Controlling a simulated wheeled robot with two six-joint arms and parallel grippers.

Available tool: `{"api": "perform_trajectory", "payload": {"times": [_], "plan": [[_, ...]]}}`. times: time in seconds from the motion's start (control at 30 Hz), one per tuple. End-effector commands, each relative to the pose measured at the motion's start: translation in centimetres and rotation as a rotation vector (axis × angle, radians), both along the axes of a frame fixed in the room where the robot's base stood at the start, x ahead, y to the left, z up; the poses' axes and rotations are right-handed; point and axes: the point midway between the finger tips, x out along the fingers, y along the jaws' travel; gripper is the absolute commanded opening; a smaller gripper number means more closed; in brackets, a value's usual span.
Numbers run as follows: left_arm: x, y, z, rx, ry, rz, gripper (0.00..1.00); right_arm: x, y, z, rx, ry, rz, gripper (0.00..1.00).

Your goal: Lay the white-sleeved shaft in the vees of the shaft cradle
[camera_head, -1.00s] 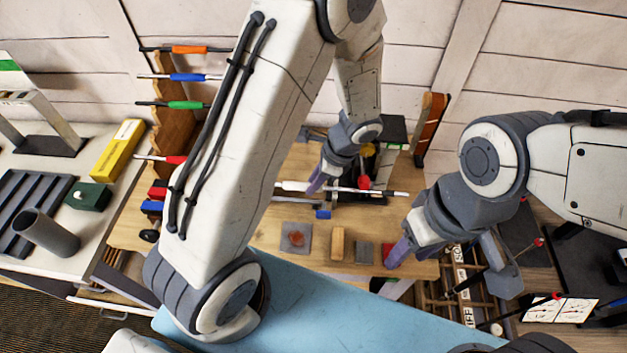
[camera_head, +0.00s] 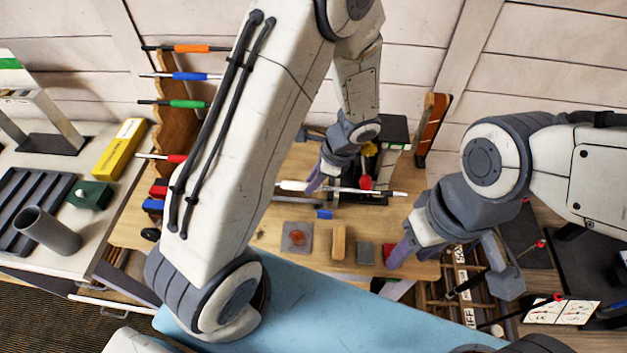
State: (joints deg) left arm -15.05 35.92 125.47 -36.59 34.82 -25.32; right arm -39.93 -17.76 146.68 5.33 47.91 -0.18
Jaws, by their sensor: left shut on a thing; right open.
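The white-sleeved shaft (camera_head: 388,192) lies roughly level across the back of the wooden bench, its white sleeve (camera_head: 292,186) at the left end. My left gripper (camera_head: 316,184) reaches down from above and is shut on the shaft near its sleeve. A dark device with a red knob (camera_head: 366,182) stands right behind and under the shaft; I cannot tell whether this is the shaft cradle or whether the shaft touches any vees. My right gripper (camera_head: 396,256) is open and empty over the bench's right front edge, apart from the shaft.
A wooden rack at the left holds shafts with orange (camera_head: 192,48), blue, green and red grips. A grey pad (camera_head: 297,238), a wooden block (camera_head: 338,243) and small blocks lie on the bench front. A blue surface (camera_head: 300,300) is nearest me. My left arm hides the bench's left part.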

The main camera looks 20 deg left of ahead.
Motion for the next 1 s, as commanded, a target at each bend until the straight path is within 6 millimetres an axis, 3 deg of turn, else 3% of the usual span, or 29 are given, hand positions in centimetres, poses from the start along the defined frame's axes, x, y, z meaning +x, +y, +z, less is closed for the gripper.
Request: {"api": "perform_trajectory", "payload": {"times": [1.0], "plan": [[-0.12,0.64,0.01,-0.001,-0.001,0.0,0.0,0.0,-0.01,-0.07,0.0,0.0,0.0,0.5]]}}
